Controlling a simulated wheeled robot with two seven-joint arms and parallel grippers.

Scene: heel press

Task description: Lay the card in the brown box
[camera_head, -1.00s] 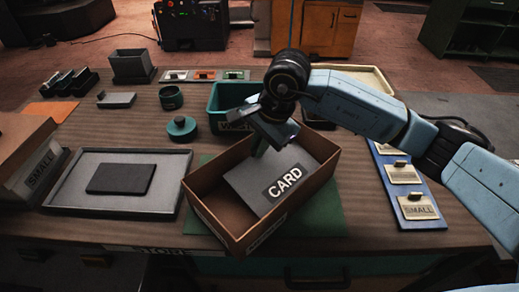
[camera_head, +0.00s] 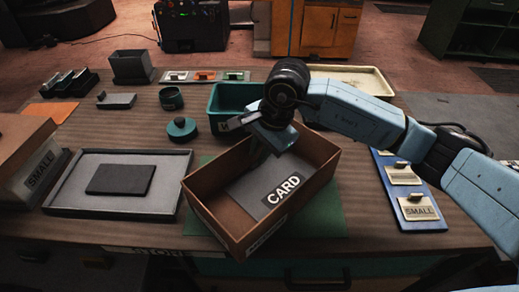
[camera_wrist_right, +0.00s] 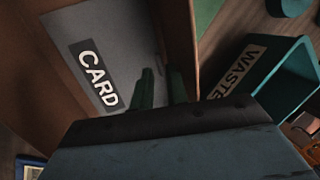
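The grey card (camera_head: 262,190) with a white-on-black CARD label lies in the brown box (camera_head: 222,226), low between its walls and seemingly flat. It also shows in the right wrist view (camera_wrist_right: 75,20), beside the fingers. My right gripper (camera_head: 260,157) is over the back part of the box, its fingertips inside the rim. In the right wrist view its two fingers (camera_wrist_right: 162,85) stand a little apart, with no card visible between them. The gripper hides the card's back edge. My left gripper is not in view.
A teal WASTE bin (camera_head: 228,97) stands close behind the box. A grey tray (camera_head: 75,200) with a dark slab is at the left. A blue board (camera_head: 408,202) with SMALL plates lies at the right. A teal round pot (camera_head: 182,128) stands behind left.

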